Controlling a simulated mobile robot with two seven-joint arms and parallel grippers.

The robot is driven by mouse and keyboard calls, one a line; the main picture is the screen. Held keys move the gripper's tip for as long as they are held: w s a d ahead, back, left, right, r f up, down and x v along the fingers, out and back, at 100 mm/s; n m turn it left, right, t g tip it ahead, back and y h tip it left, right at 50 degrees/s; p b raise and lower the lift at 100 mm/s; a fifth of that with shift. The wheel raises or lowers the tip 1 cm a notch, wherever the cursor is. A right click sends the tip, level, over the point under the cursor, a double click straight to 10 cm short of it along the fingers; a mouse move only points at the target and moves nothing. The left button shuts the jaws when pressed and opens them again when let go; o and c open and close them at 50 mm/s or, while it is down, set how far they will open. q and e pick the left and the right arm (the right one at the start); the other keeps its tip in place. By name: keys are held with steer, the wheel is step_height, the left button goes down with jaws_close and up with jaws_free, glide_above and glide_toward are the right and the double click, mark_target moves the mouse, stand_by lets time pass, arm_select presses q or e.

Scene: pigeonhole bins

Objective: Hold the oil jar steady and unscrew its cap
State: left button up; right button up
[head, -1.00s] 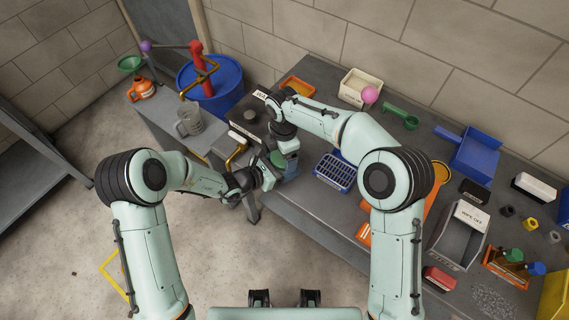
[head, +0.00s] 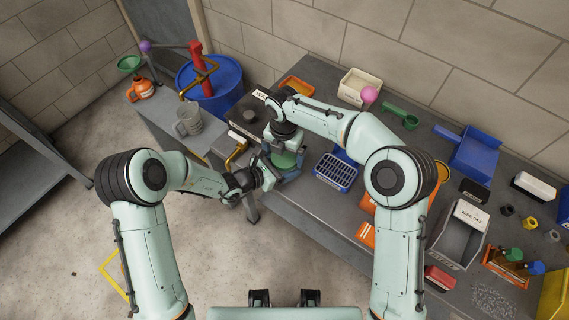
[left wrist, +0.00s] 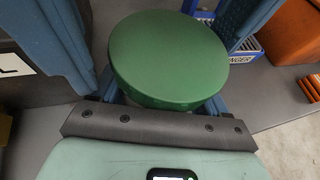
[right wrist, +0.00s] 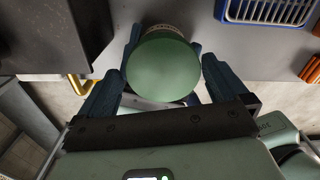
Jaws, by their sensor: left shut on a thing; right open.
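The oil jar's round green cap (head: 286,160) shows near the bench's left front edge. It fills the upper middle of the left wrist view (left wrist: 168,55) and the middle of the right wrist view (right wrist: 163,68). The jar body is mostly hidden under the cap; only a pale edge (right wrist: 155,29) shows. My left gripper (head: 279,173) is shut on the jar from the side, below the cap. My right gripper (head: 285,152) is above, pointing down, with its blue fingers open on either side of the cap. In the right wrist view the fingers look apart from the cap.
A dark box with a round knob (head: 247,116) stands left of the jar, with a yellow handle (head: 235,154) near it. A blue basket (head: 336,172) is close on the right. A grey mug (head: 188,122) stands on the lower bench at left.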

steer(key=m, duration=0.8)
steer(key=shift+w+d+m, duration=0.1)
steer(key=shift+m, duration=0.2)
steer(key=shift+s, duration=0.25)
arm_select(q)
steer(key=shift+w+a, duration=0.1)
arm_select(e)
steer(key=c, duration=1)
steer(key=shift+n, duration=1.1)
steer(key=shift+r, duration=1.6)
